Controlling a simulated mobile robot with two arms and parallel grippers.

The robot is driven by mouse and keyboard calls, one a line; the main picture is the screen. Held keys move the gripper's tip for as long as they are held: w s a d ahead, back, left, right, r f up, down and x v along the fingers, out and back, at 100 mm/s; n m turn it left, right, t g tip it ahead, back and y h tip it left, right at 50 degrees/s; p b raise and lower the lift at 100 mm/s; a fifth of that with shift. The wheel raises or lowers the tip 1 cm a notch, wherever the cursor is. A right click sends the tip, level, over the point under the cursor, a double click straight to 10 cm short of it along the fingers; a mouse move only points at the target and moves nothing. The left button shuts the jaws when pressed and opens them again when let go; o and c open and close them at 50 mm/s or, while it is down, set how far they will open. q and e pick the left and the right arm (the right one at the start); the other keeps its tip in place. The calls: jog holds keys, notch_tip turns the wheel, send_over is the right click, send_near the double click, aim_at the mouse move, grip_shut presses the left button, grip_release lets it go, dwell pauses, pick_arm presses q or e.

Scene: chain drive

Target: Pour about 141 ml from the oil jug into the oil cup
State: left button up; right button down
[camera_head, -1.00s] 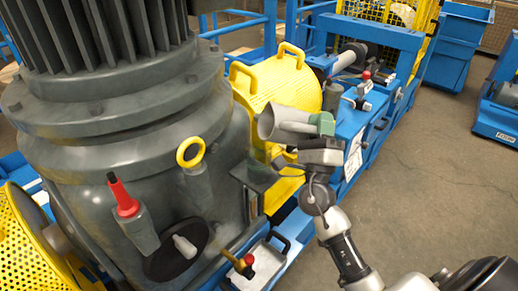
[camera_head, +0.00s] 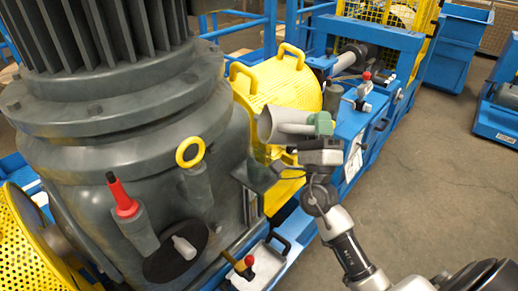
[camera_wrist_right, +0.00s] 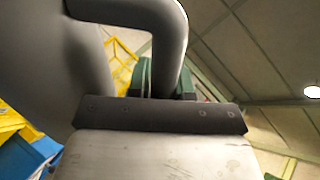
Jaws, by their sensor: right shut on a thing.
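The oil jug (camera_head: 284,124) is a grey vessel lying on its side in the air in the head view, its wide open mouth facing left. My right gripper (camera_head: 321,124), with green fingers, is shut on its handle at the right end. The right wrist view shows the grey handle (camera_wrist_right: 172,45) between the green fingers (camera_wrist_right: 145,78) and the jug's body at left. No liquid stream shows. A dark square-topped fitting (camera_head: 257,176) on the gearbox side is below and left of the mouth, apart from it; I cannot tell if this is the oil cup. My left gripper is out of view.
The large grey gearbox (camera_head: 110,165) fills the left. A yellow guard (camera_head: 278,88) stands behind the jug. A blue machine frame (camera_head: 352,118) runs behind the arm. A light tray (camera_head: 262,262) with a red-knobbed valve (camera_head: 247,262) is low in front. Open floor (camera_head: 440,180) lies at right.

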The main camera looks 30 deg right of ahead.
jog(key=shift+a+r+n, duration=0.15)
jog(key=shift+r+n, duration=0.1)
jog(key=shift+n, duration=0.05)
jog(key=shift+r+t+y, duration=0.1)
jog(key=shift+t+y, duration=0.2)
jog(key=shift+y, duration=0.1)
dwell(0.5)
